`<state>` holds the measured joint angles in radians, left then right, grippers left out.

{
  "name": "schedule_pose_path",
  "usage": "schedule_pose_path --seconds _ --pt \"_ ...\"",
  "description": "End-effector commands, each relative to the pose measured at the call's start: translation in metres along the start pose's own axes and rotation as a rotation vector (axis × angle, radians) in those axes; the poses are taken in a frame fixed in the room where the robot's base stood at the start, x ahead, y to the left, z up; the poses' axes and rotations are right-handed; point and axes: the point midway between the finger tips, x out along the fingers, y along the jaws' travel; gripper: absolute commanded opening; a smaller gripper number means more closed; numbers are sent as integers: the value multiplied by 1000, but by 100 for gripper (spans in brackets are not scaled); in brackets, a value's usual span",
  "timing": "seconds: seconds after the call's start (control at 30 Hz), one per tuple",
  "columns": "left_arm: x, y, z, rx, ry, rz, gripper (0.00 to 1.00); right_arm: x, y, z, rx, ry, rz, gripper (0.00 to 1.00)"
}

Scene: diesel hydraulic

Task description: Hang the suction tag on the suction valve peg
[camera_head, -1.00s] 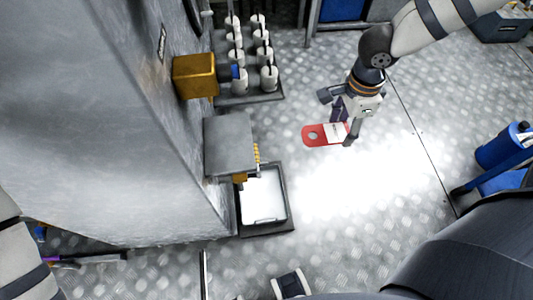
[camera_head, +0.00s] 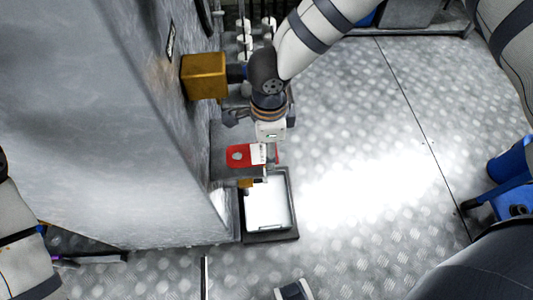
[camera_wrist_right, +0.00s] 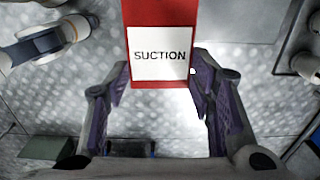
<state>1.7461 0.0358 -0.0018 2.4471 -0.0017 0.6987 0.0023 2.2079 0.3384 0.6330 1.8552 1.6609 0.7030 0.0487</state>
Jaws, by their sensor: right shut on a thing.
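A red tag (camera_head: 238,155) with a round hole at one end is in my right gripper (camera_head: 266,160). The right gripper is shut on its white-labelled end. In the right wrist view the label of the tag (camera_wrist_right: 160,52) reads SUCTION. In the head view the tag lies over the grey plate that juts from the cabinet; whether it touches it I cannot tell. I cannot make out a suction valve peg; the arm and tag hide part of that area. What seems to be my left gripper (camera_head: 92,258) is at the lower left, its jaws unclear.
A yellow box (camera_head: 204,76) juts from the grey cabinet (camera_head: 90,120) above the plate (camera_head: 222,172). A dark-rimmed tray (camera_head: 291,205) is below the plate. Several white cylinders (camera_head: 244,40) stand behind my right arm. Blue equipment (camera_head: 512,170) is at the right; the floor between is clear.

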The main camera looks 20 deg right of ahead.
Motion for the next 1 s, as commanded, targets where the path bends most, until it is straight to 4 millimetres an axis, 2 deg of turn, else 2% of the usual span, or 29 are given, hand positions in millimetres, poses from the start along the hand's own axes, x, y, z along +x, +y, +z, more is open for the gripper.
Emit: schedule_pose_path --seconds 0.13,0.3,0.77,0.8,0.87,1.0 --pt "2 0 1 0 -5 0 51 13 1 0 -1 0 2 30" --pt "2 0 1 1 -5 0 51 39 0 3 -1 1 -1 30" --pt "5 0 2 1 -13 -1 51 50 0 3 1 0 0 30" --pt "5 0 2 1 -13 -1 51 50 0 3 1 0 -1 54" --pt "5 0 2 1 -12 -1 51 49 -1 3 1 -1 -1 67" --pt "5 0 2 1 -12 -1 51 49 -1 3 0 -1 -2 69"
